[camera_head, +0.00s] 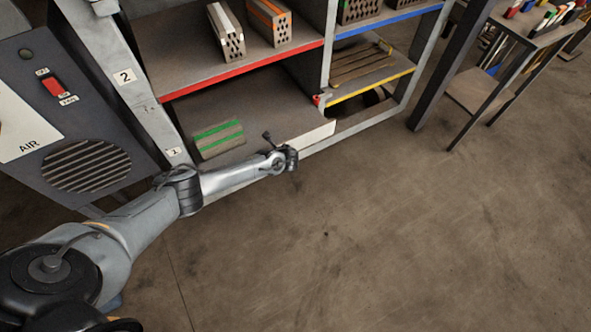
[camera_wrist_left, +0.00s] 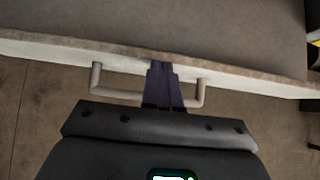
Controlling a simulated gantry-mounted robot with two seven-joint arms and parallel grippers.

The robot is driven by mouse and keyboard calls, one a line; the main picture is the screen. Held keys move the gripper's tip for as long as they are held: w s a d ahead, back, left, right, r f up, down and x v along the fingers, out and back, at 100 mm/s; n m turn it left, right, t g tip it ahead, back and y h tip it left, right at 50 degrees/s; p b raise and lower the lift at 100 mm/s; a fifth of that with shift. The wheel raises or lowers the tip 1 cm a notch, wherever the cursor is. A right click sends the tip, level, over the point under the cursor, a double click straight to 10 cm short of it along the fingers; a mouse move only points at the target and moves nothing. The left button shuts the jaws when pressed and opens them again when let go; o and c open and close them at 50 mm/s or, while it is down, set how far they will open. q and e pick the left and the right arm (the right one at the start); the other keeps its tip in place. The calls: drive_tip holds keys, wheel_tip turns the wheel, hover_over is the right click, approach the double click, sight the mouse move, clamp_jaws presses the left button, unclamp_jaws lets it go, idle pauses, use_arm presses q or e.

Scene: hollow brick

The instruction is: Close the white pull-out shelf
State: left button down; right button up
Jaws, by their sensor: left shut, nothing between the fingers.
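The white pull-out shelf (camera_head: 318,134) is the lower left level of the rack, and its pale front edge stands out past the rack's upright at the right end. A brick with green stripes (camera_head: 218,138) lies on it. In the left wrist view, the shelf's front edge (camera_wrist_left: 250,84) runs across the picture with a pale U-shaped handle (camera_wrist_left: 97,78) on it. My left gripper (camera_head: 267,135) is at the shelf front; its dark fingers (camera_wrist_left: 160,66) are shut and empty, crossing the handle bar between its ends. Whether the tips touch the front cannot be told. My right gripper is not in view.
Above is a red-edged shelf (camera_head: 250,82) with two bricks. To the right are blue-edged (camera_head: 390,22) and yellow-edged (camera_head: 372,85) shelves. A grey machine marked AIR (camera_head: 80,120) stands at left, a small table (camera_head: 530,35) at upper right. The floor in front is clear.

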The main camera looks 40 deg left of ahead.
use_arm(q)
drive_tip(key=w+a+b, duration=0.1)
drive_tip(key=a+b, duration=0.1)
drive_tip(key=a, duration=0.2)
drive_tip(key=w+a+b, duration=0.1)
drive_tip(key=a+b, duration=0.2)
drive_tip(key=a, duration=0.1)
drive_tip(key=w+a+b, duration=0.2)
drive_tip(key=a, duration=0.2)
drive_tip(key=shift+w+f, duration=0.1)
drive_tip(key=shift+f, duration=0.1)
drive_tip(key=shift+s+f, duration=0.1)
drive_tip(key=shift+s, duration=0.15)
